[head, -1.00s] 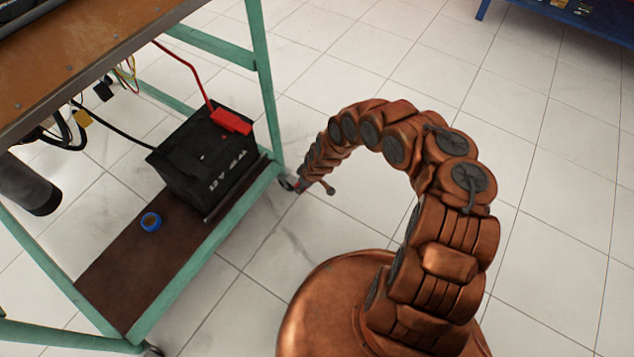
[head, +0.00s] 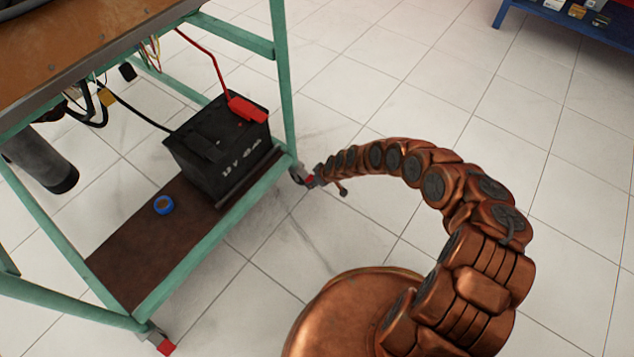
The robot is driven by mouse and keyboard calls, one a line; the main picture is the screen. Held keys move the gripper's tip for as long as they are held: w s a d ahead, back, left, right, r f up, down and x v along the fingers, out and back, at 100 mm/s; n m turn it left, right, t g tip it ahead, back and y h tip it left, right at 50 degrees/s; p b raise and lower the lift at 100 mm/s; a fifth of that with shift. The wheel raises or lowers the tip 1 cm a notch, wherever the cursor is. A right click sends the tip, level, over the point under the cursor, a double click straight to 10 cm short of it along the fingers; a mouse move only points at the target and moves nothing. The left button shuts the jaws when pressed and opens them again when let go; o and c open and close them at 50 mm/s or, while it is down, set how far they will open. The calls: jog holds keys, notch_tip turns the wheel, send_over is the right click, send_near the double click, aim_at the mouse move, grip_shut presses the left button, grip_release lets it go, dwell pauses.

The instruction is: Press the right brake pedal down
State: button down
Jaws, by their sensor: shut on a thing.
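The right caster of the green trainer stand carries a red brake pedal (head: 309,181), small in the head view and partly covered by my gripper. My gripper (head: 315,180) is at the far end of my curved copper arm, shut on this pedal at the foot of the stand's right leg. The fingers are too small to make out in detail, and I cannot tell the pedal's tilt. Another red brake pedal (head: 166,347) shows on the front left caster at the bottom of the picture.
The stand's lower shelf (head: 120,262) holds a black battery (head: 222,150) with a red clamp (head: 248,110) and a blue roll (head: 163,205). Wires and a grey cylinder (head: 42,160) hang under the top. Tiled floor is clear to the right; a blue bench (head: 560,35) stands far off.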

jog(key=shift+a, duration=0.15)
jog(key=c, duration=0.6)
grip_release()
jog(key=shift+v, duration=3.75)
